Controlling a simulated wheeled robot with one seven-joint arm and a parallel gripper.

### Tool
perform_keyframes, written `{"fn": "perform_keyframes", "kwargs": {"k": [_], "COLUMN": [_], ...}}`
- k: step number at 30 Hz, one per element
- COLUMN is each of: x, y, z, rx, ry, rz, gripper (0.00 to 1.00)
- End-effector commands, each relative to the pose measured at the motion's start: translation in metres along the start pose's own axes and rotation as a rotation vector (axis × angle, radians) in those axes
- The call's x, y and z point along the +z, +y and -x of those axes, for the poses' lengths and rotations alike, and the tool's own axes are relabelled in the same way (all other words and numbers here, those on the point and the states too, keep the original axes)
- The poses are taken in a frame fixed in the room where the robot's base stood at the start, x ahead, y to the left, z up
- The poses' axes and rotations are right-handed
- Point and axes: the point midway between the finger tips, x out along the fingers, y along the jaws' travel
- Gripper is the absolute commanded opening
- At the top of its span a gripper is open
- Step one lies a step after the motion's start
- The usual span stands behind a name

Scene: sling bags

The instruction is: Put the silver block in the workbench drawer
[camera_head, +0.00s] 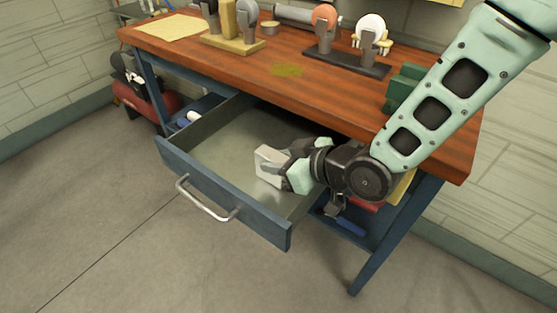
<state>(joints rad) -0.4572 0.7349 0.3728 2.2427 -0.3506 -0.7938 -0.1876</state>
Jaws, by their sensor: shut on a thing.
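The silver block (268,162) is a small pale grey piece held at the tip of my gripper (277,168). My gripper is shut on it, and its fingers partly hide it. The block is over the inside of the open workbench drawer (223,204), toward its right part. I cannot tell whether the block touches the drawer floor. The drawer is blue with a metal handle, pulled well out from under the bench, and its visible floor looks empty. My wrist hides the drawer's right rear part.
The wooden workbench (240,68) carries a grinder (370,30), another tool stand (232,38), paper (175,27) and a green vice-like object (402,88) near my arm. A red compressor (145,95) stands at left. The floor in front is clear.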

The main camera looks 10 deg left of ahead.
Motion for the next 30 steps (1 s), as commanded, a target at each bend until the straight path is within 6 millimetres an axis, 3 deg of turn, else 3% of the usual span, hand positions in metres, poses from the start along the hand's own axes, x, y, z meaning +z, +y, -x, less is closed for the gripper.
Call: {"fn": "perform_keyframes", "kwargs": {"k": [5,6,8,9,20,30], "x": [0.003,0.004,0.003,0.003,-0.002,-0.001], "y": [0.0,0.0,0.0,0.0,0.0,0.001], "z": [-0.002,-0.002,-0.001,-0.001,0.002,0.067], "rx": [0.0,0.0,0.0,0.0,0.0,0.003], "ry": [0.001,-0.001,-0.001,-0.001,-0.001,-0.001], "rz": [0.0,-0.001,-0.001,-0.001,-0.001,0.0], "gripper": [0.0,0.32,0.48,0.51,0.51,0.51]}}
